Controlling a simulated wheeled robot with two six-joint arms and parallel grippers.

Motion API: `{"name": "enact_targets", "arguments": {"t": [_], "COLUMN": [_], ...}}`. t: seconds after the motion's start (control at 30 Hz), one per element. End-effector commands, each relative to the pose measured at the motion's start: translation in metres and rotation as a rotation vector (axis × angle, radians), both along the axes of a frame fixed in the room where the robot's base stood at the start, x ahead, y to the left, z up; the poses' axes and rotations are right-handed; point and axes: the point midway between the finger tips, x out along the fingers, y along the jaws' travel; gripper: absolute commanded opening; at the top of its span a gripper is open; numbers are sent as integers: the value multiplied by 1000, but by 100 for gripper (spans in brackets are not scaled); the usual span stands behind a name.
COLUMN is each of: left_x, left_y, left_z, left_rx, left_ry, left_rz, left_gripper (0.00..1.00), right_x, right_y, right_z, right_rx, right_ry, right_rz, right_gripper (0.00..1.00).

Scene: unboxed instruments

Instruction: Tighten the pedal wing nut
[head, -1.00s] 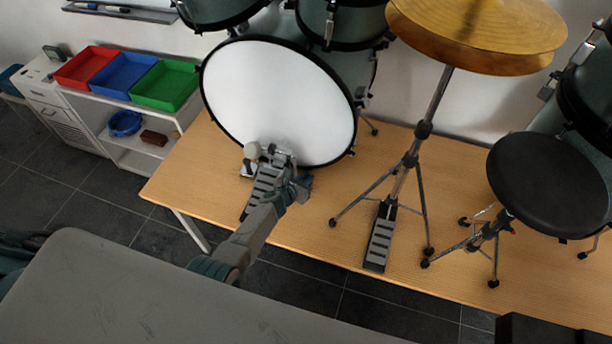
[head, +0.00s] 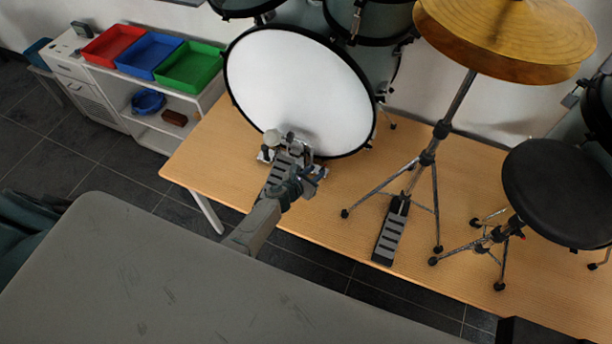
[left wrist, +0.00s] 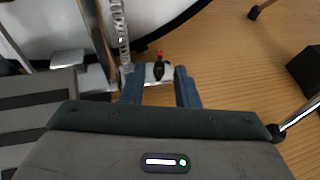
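The bass drum pedal (head: 276,180) stands on the wooden platform at the foot of the white bass drum (head: 298,90), its round beater (head: 272,137) near the drum head. In the left wrist view, the small dark wing nut (left wrist: 158,72) with a red tip sits on a pale metal clamp part. My left gripper (head: 312,177) is at the pedal's right side. In the left wrist view its two blue fingers (left wrist: 159,90) are apart, with the wing nut between and just beyond their tips; contact cannot be seen. My right gripper is not in view.
A hi-hat stand with its pedal (head: 391,235) and a black stool (head: 562,192) stand to the right on the wooden platform (head: 340,240). Red, blue and green trays (head: 190,67) top a white shelf at left. A grey surface fills the lower left.

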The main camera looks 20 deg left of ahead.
Motion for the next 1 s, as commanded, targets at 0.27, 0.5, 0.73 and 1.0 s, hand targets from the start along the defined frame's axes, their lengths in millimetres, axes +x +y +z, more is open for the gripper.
{"name": "enact_targets", "arguments": {"t": [0.27,0.5,0.73,1.0], "left_x": [-43,-54,-54,-50], "left_y": [13,17,17,-17], "left_z": [20,24,24,36], "left_rx": [1,1,1,251], "left_ry": [0,0,-1,-123], "left_rz": [0,0,0,-245], "left_gripper": [28,28,24,0], "right_x": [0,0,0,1], "right_y": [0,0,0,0], "right_z": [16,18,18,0], "right_rx": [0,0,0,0], "right_ry": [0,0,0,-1], "right_rz": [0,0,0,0], "right_gripper": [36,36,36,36]}}
